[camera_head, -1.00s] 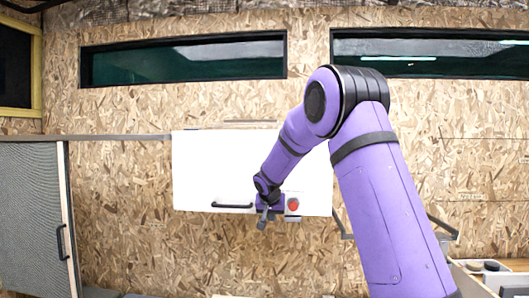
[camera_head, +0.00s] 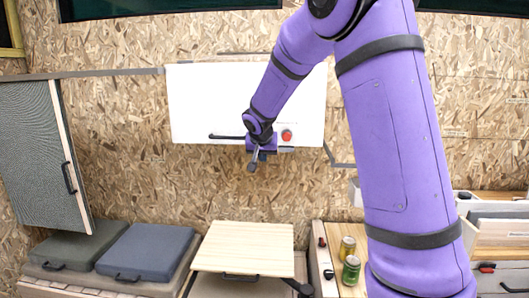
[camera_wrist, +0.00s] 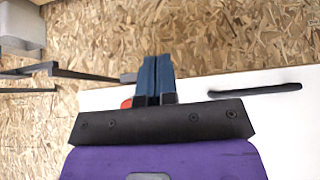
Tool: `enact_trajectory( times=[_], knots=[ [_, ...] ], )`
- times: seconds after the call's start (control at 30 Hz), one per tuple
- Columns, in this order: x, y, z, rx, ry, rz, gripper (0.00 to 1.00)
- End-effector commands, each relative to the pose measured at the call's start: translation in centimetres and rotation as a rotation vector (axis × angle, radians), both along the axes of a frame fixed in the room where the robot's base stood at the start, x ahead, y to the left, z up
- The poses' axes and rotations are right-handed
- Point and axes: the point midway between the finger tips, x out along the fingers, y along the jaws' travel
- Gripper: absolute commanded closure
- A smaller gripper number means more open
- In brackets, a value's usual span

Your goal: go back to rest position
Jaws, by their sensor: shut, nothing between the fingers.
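My gripper (camera_head: 253,164) hangs at the end of my purple arm, just in front of the lower edge of the white cabinet door (camera_head: 190,105). In the wrist view its two blue fingers (camera_wrist: 156,82) are pressed together with nothing between them. The door's black handle (camera_head: 227,137) lies to the left of my gripper in the head view, apart from it. A red round knob (camera_head: 287,135) sits just right of my wrist. In the wrist view the handle (camera_wrist: 255,91) is at the right, and the knob is mostly hidden behind my gripper.
A grey panel door (camera_head: 45,150) hangs at the left. Below are grey cushions (camera_head: 145,250), a light wooden tabletop (camera_head: 243,248), and a counter with two jars (camera_head: 350,270) at the right. The wood-chip wall around my gripper is clear.

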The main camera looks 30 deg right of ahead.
Motion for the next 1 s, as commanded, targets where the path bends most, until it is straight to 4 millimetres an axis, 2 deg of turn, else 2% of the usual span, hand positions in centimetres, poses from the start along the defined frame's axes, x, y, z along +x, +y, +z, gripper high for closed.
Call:
enact_trajectory(
  times=[0.2, 0.47, 0.57, 0.67, 0.8, 1.0],
  knots=[
    [-1.8, 1.3, 0.0, 0.0, 0.0, 0.0, 1.0],
    [-2.2, 1.5, 0.1, 0.0, 0.001, 0.001, 1.0],
    [-3.0, 1.7, 0.8, 0.004, 0.003, 0.006, 1.0],
    [-5.1, 2.1, 2.3, 0.012, 0.012, 0.025, 1.0],
    [-9.5, 3.2, 4.9, 0.025, 0.037, 0.075, 1.0],
    [-16.4, 5.1, 7.6, 0.045, 0.074, 0.168, 1.0]
  ],
)
